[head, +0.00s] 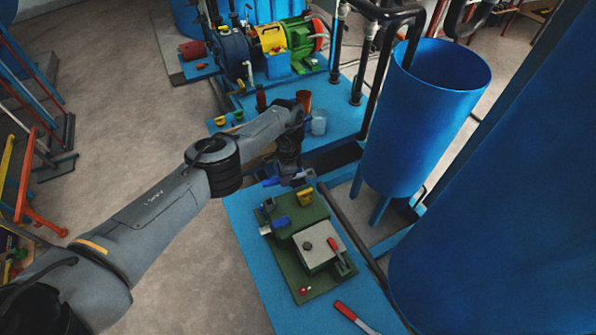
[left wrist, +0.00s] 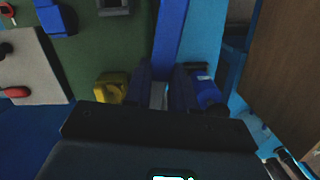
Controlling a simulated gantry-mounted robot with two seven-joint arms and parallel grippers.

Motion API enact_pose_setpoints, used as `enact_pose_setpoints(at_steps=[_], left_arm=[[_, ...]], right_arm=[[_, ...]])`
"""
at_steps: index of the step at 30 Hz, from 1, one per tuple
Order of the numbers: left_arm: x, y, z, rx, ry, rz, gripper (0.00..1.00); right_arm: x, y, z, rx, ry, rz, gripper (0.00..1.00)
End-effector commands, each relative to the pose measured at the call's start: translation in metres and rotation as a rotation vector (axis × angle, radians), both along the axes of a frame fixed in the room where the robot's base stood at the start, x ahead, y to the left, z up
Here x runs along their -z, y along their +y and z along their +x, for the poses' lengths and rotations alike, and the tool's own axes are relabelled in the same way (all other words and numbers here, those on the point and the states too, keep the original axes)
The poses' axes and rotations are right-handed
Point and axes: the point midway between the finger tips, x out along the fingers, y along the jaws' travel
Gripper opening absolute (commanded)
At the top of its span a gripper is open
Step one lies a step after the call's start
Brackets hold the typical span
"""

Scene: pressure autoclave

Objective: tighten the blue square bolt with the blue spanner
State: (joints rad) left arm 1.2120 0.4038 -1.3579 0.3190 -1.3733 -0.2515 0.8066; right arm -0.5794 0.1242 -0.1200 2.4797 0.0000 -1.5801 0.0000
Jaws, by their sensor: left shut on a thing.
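My left gripper (head: 297,180) is above the far end of the green base plate, with its fingers (left wrist: 160,92) shut on a blue bar that I take to be the blue spanner (left wrist: 170,40). In the head view the spanner (head: 271,182) sticks out to the left of the fingers. A blue block (head: 281,223), which may be the blue square bolt, is on the green plate (head: 272,239), apart from the gripper. It also shows at the upper left of the left wrist view (left wrist: 56,18). The spanner's ends are not clear. My right gripper is not in view.
A yellow block (head: 305,197) stands close to the left gripper. A grey box (head: 317,247) with a red lever is on the green plate. A red-handled tool (head: 347,311) lies on the blue bench. A large blue tank (head: 418,130) stands to the right.

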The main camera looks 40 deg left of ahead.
Motion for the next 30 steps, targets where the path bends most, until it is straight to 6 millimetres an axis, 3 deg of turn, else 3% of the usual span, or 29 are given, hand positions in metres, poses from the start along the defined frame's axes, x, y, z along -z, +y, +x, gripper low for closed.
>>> enact_pose_setpoints(at_steps=[5,9,19,21,30], left_arm=[[0.028,0.039,-0.038,-0.077,0.014,0.007,0.00],[0.054,0.069,-0.082,-0.158,0.026,0.015,0.00],[0.094,0.090,-0.161,-0.207,0.054,0.029,0.00],[0.111,0.088,-0.160,-0.208,0.057,0.032,0.00],[0.148,0.089,-0.159,-0.207,0.055,0.032,0.00]], right_arm=[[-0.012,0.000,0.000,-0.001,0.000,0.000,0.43],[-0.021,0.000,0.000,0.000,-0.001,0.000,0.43],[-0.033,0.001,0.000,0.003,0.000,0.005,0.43],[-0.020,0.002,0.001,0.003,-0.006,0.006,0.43],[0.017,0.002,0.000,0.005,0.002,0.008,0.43]])
